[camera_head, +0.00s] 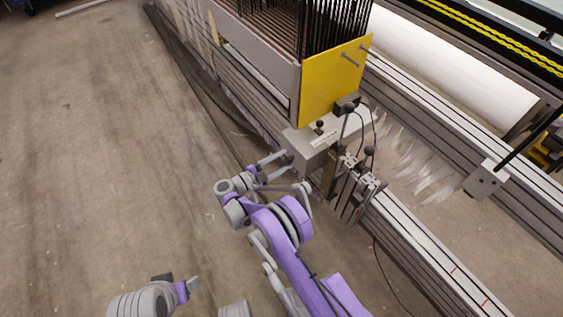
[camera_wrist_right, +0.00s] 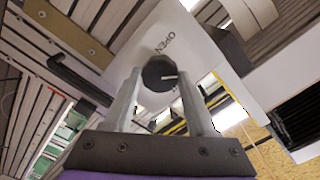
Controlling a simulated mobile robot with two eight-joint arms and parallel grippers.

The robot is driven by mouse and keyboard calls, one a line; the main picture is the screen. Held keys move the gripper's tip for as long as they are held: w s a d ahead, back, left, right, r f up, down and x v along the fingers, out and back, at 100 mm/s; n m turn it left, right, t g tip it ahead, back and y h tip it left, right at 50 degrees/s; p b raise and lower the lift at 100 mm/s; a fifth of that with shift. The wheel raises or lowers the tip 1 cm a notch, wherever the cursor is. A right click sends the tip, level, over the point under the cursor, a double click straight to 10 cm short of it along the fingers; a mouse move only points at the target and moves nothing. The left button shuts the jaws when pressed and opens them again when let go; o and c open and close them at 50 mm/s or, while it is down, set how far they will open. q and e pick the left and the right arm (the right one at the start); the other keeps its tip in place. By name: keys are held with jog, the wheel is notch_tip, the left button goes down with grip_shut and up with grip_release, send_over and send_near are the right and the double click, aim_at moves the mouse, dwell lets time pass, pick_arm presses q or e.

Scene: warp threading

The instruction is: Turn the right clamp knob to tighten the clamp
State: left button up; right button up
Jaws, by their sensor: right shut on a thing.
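The dark round clamp knob (camera_wrist_right: 160,73) shows in the right wrist view, with a pale line on its face. It sits on a light grey housing (camera_wrist_right: 195,45) marked "OPEN". My right gripper (camera_wrist_right: 159,75) has one finger on each side of the knob and is shut on it. In the head view my right gripper (camera_head: 287,171) reaches the left side of a grey box (camera_head: 308,140) under a yellow plate; the knob is hidden there. Part of my left arm's end (camera_head: 180,287) shows low at the left, away from the machine; its jaws cannot be made out.
The yellow plate (camera_head: 333,85) and dark upright rods (camera_head: 310,25) stand above the box. Metal blocks with cables (camera_head: 350,190) sit just right of it on a long rail (camera_head: 440,255). A white roller (camera_head: 450,65) lies behind. The floor (camera_head: 100,150) at left is clear.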

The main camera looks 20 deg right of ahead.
jog(key=m, duration=0.4)
jog(key=shift+a+m, duration=0.1)
jog(key=shift+m, duration=0.2)
jog(key=shift+m+b, duration=0.3)
jog(key=shift+m, duration=1.6)
jog(key=o, duration=1.4)
jog(key=shift+a, duration=0.1)
jog(key=p+v, duration=0.1)
jog(key=v, duration=0.9)
jog(key=shift+s+a+p, duration=0.15)
jog(key=shift+a+p, duration=0.1)
jog(key=shift+p, duration=0.15)
